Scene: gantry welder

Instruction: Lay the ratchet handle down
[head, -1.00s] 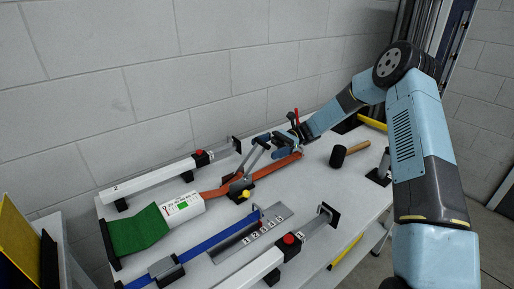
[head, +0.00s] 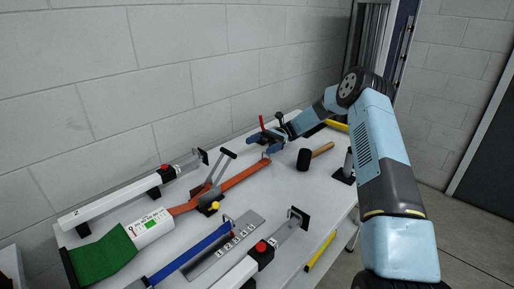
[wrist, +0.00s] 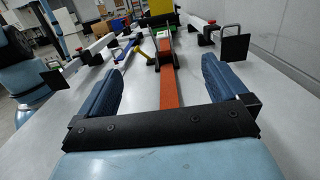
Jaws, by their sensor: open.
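The ratchet (head: 208,196) sits on the orange strap (head: 245,178) on the white table. Its grey ratchet handle (head: 220,169) with a black grip stands raised, tilted up to the right in the head view. My gripper (head: 263,141) is open and empty, to the right of the handle and apart from it. In the wrist view my gripper (wrist: 161,88) has its two blue fingers wide apart, with the orange strap (wrist: 169,90) running between and below them toward the ratchet (wrist: 160,60). The handle's outline is hard to make out there.
A mallet (head: 305,160) lies right of the gripper. A wall (head: 180,80) runs behind.

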